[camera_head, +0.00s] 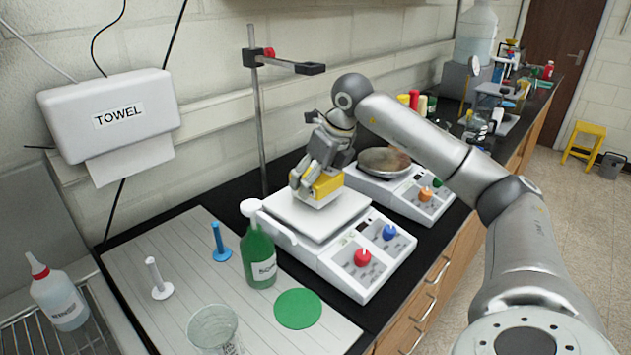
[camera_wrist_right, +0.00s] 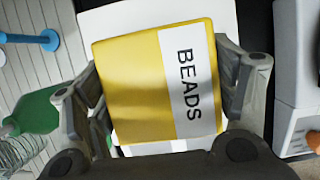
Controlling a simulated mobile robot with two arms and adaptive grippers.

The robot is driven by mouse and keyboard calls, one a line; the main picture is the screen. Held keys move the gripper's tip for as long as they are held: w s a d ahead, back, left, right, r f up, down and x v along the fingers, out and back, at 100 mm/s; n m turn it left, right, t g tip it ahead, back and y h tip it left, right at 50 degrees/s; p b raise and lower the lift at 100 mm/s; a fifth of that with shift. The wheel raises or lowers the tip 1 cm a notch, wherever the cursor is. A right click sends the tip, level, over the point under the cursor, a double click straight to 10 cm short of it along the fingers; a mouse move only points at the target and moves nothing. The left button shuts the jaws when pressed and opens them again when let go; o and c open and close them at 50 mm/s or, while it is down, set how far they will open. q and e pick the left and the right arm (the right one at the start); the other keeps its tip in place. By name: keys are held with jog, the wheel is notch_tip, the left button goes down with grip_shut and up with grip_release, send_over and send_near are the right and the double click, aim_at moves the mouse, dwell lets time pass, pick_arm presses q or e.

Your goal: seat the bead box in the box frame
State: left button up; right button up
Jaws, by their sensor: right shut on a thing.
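The bead box (camera_head: 327,184) is yellow and sits between the fingers of my right gripper (camera_head: 316,183), over the white plate of the front hot-plate-like device (camera_head: 318,215). In the right wrist view the bead box (camera_wrist_right: 132,92) shows its yellow top and a white label reading BEADS, with a finger of my right gripper (camera_wrist_right: 160,88) against each side. I cannot tell whether its underside touches the plate. I cannot make out a box frame in either view. My left gripper is not in view.
A green bottle (camera_head: 259,250) stands close by the front device's left side. A clamp stand (camera_head: 256,110) rises behind it. A second device (camera_head: 421,197) with a round pan is to the right. A glass beaker (camera_head: 214,328) and a green disc (camera_head: 298,308) are in front.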

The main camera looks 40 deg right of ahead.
jog(key=shift+f, duration=0.7)
jog(key=shift+f, duration=0.2)
jog(key=o, duration=1.2)
jog(key=shift+c, duration=0.2)
jog(key=shift+r, duration=0.15)
